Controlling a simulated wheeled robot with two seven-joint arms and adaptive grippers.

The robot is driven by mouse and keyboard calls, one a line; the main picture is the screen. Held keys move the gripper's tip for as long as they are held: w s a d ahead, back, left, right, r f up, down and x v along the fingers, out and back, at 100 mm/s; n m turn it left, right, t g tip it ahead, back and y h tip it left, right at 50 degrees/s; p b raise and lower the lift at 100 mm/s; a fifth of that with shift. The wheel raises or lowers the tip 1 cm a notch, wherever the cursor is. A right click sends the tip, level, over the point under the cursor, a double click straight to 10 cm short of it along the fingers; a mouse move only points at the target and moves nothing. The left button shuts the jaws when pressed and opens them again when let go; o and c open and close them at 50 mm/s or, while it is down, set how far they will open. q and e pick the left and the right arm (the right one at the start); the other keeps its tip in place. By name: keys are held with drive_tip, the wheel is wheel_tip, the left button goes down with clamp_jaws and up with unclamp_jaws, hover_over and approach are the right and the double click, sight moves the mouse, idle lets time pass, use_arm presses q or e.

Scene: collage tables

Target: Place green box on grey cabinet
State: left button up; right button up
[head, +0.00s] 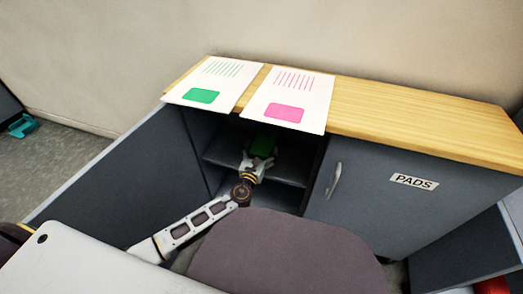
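The grey cabinet (350,210) has a wooden top, and its left compartment stands open with a shelf inside. A dark green box (264,141) is in the upper part of that compartment, in shadow and partly covered by my gripper. My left gripper (257,161) reaches into the compartment with its fingers at the near side of the green box. The fingers look spread, but I cannot tell whether they grip the box. My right gripper is not in view.
Two sheets, one with a green patch (203,96) and one with a pink patch (285,113), lie on the wooden top and overhang its front edge. The top's right part (420,115) is clear. The open door (120,170) stands left. A brown chair back (290,250) blocks the front.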

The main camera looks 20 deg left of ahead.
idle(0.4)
use_arm(q)
drive_tip(key=shift+r, duration=0.2)
drive_tip(key=s+p, duration=0.2)
drive_tip(key=s, duration=1)
drive_tip(key=shift+p, duration=0.4)
drive_tip(key=shift+a, duration=0.1)
idle(0.4)
drive_tip(key=shift+f, duration=0.1)
